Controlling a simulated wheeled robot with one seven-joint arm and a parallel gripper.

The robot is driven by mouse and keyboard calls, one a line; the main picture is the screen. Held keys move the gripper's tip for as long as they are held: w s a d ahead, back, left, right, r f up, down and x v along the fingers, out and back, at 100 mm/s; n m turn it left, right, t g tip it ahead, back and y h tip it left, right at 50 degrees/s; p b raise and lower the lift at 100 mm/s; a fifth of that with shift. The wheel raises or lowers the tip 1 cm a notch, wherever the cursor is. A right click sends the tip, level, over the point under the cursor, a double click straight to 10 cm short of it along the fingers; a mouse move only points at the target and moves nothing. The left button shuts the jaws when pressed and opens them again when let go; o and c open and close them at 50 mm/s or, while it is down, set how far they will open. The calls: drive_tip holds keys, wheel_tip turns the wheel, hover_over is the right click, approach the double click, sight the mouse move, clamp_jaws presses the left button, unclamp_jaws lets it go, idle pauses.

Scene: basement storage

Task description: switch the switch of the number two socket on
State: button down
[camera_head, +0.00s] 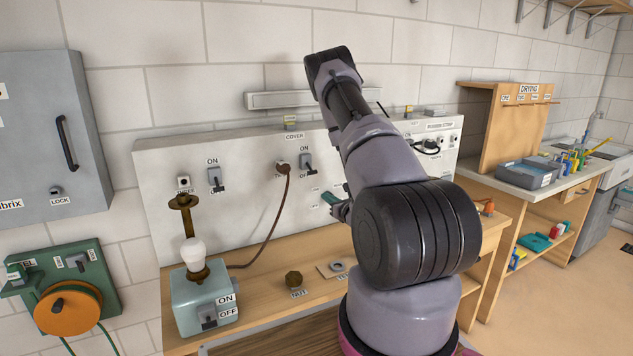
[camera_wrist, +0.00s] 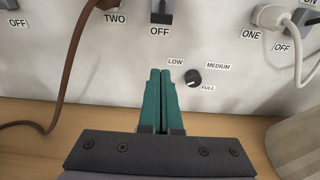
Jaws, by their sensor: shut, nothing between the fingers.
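The number two socket's switch (camera_head: 307,163) is on the white panel, right of the socket with the brown plug (camera_head: 281,166). Its dark lever points down toward the OFF label. In the wrist view the switch (camera_wrist: 161,12) is at the top edge, cut off, with the TWO label (camera_wrist: 115,18) to its left. My gripper (camera_head: 330,198) has teal fingers, shut and empty, below and slightly right of the switch in the head view. In the wrist view the shut fingertips (camera_wrist: 160,72) are just below the OFF label, apart from the switch.
A dial (camera_wrist: 193,77) marked LOW, MEDIUM and FULL is right of the fingertips. The brown cord (camera_head: 275,220) hangs left of my gripper. A lamp (camera_head: 196,270), a nut (camera_head: 293,279) and a small plate are on the wooden bench (camera_head: 265,297). A white plug (camera_wrist: 268,17) is in socket one.

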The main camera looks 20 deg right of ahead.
sight(309, 167)
drive_tip(key=w+r, duration=0.3)
drive_tip(key=w, duration=0.6)
drive_tip(key=shift+a, duration=0.2)
idle(0.3)
